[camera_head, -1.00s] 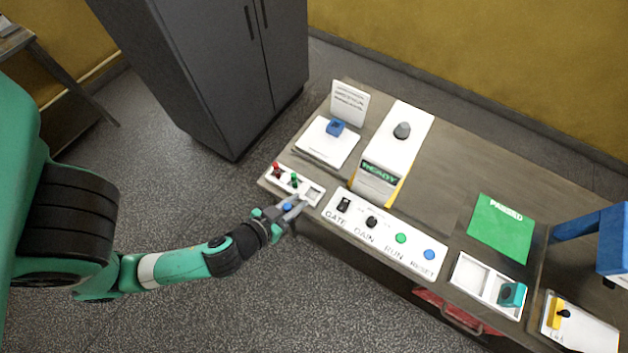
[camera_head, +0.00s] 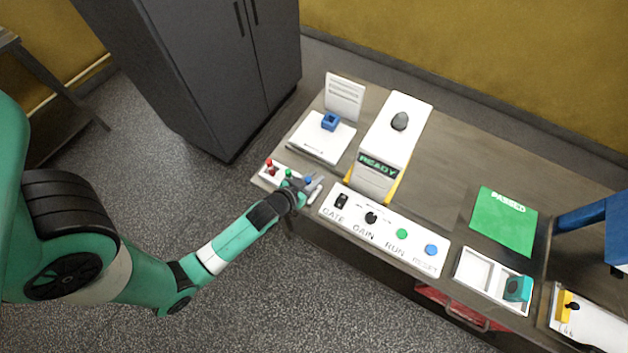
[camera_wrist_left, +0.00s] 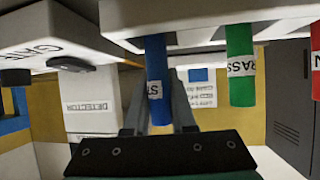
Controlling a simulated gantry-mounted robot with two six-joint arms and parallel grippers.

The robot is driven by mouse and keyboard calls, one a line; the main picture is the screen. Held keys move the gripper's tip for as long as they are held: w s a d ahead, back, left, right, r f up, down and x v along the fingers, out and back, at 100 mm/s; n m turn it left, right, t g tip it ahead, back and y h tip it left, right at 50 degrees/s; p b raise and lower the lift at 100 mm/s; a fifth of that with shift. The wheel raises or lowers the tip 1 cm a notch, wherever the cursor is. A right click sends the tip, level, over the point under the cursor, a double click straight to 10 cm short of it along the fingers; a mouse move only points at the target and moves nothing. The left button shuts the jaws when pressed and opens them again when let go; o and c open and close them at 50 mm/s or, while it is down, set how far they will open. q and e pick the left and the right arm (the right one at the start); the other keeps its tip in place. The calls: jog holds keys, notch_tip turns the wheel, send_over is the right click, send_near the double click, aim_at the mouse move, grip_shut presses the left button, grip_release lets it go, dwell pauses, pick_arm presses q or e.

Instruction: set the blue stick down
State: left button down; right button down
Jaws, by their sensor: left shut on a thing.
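The blue stick (camera_head: 308,181) is upright at the right end of the white stick holder (camera_head: 262,181), in line with a green stick (camera_head: 289,173) and a red stick (camera_head: 269,163). My left gripper (camera_head: 308,189) is shut on the blue stick. In the left wrist view, the blue stick (camera_wrist_left: 157,75) stands between my finger tips, its far end at the white holder; the green stick (camera_wrist_left: 240,65) and red stick (camera_wrist_left: 316,60) are beside it. I cannot tell whether the blue stick's end rests on the holder's floor. My right gripper is not in view.
A control panel (camera_head: 380,237) with knobs and buttons lies just right of the holder. Behind it stand a white detector unit (camera_head: 385,145) and a white plate (camera_head: 318,146) with a blue block (camera_head: 330,121). A green mat (camera_head: 503,222) and two-part tray (camera_head: 458,272) lie farther right.

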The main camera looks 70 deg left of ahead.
pick_arm(q)
jog(key=shift+f, duration=0.6)
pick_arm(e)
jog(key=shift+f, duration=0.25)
pick_arm(q)
jog(key=shift+f, duration=0.15)
jog(key=c, duration=0.8)
grip_release()
jog(key=shift+o, duration=0.2)
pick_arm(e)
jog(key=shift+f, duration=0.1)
